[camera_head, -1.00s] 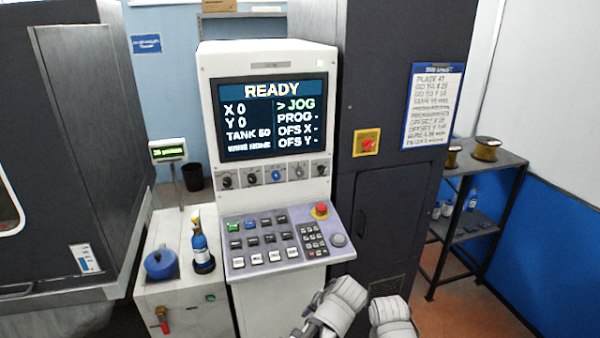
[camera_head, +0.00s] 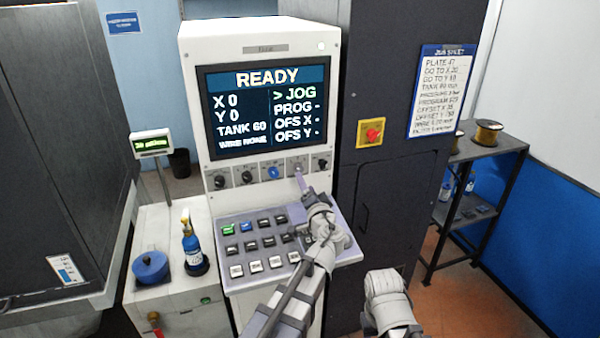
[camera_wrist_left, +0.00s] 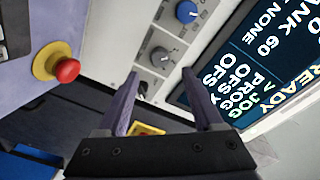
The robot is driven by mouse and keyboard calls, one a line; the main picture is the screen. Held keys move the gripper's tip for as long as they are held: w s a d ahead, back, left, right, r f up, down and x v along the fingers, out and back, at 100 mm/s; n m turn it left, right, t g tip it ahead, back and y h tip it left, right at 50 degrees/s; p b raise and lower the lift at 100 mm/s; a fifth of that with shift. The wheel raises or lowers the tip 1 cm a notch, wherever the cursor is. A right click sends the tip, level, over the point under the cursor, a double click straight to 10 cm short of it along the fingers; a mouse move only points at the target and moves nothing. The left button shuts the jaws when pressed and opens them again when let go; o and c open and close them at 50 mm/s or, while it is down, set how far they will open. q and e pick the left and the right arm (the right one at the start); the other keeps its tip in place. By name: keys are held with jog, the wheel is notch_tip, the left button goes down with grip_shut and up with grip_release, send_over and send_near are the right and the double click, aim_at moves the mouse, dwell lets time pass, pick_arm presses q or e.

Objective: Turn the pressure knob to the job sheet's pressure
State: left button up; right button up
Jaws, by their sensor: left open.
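The control panel (camera_head: 262,180) has a row of knobs below its screen: dark ones, a blue knob (camera_head: 273,173) in the middle, and a grey knob (camera_head: 298,168) to its right. Which is the pressure knob cannot be read. My left gripper (camera_head: 301,184) is open and empty, just in front of the row's right part. In the left wrist view, the grey knob (camera_wrist_left: 160,56) shows just beyond the open fingers (camera_wrist_left: 159,76), apart from them; the blue knob (camera_wrist_left: 187,12) is above. The job sheet (camera_head: 440,90) lists a pressure line, its value too blurred to read.
The screen (camera_head: 266,108) shows READY and TANK 60. Buttons (camera_head: 256,245) lie below the arm. A red emergency button (camera_wrist_left: 67,70) is at left in the wrist view. A blue bottle (camera_head: 193,245) and blue-lidded pot (camera_head: 150,267) stand left. A wire-spool shelf (camera_head: 487,150) stands right.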

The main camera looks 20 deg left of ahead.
aim_at(299, 168)
pick_arm(q)
jog(key=x, duration=0.7)
jog(key=shift+w+a, duration=0.15)
grip_shut()
dwell(0.3)
